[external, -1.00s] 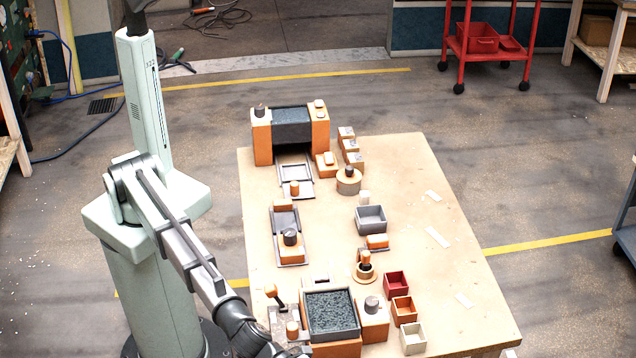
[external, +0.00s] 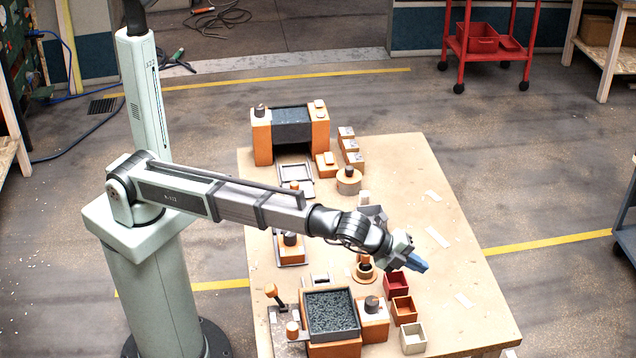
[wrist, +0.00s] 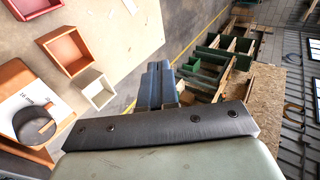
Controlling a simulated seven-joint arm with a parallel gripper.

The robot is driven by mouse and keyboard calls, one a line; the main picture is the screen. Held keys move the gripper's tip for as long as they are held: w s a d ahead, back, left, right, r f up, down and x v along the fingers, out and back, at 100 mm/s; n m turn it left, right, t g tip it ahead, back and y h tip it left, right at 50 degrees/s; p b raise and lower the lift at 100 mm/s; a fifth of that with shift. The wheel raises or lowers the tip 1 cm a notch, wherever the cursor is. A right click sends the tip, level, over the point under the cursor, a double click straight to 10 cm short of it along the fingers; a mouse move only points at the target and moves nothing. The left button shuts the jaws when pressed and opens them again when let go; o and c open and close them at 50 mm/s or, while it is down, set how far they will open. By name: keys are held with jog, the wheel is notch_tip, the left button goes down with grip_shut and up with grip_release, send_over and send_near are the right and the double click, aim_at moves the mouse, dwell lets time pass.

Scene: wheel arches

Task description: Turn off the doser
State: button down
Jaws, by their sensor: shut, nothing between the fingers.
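Several orange devices with knobs and levers stand on the table; no readable label tells which one is the doser. At the front is an orange unit with a dark bin of granules (external: 331,312), with an orange-tipped lever (external: 271,291) at its left. My gripper (external: 418,263) is shut and empty, above the table's right part, behind the small boxes. Its blue fingers (wrist: 157,85) show in the wrist view.
Red (external: 396,284), orange (external: 403,309) and cream (external: 413,338) open boxes stand in a row at the front right. A tall orange unit (external: 262,137) stands at the back. The table's right side (external: 455,270) is mostly bare.

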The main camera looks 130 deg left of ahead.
jog(key=s+a+g, duration=0.2)
jog(key=s+a, duration=0.3)
jog(key=a, duration=0.3)
jog(key=s+a+g, duration=0.1)
jog(key=s+a, duration=0.3)
jog(key=a, duration=0.4)
jog(key=r+g+h, duration=0.1)
jog(key=g+h, duration=0.4)
jog(key=g, duration=0.2)
send_over(329, 156)
jog(key=w+d, duration=0.2)
jog(key=d, duration=0.1)
jog(key=shift+w+a+r, duration=0.15)
jog(key=shift+w+a, duration=0.05)
jog(key=f, duration=0.4)
jog(key=s+a+f, duration=0.1)
jog(key=f, duration=0.4)
jog(key=s+a+f, duration=0.1)
jog(key=f, duration=0.3)
jog(key=shift+f, duration=0.35)
jog(key=shift+a, duration=0.1)
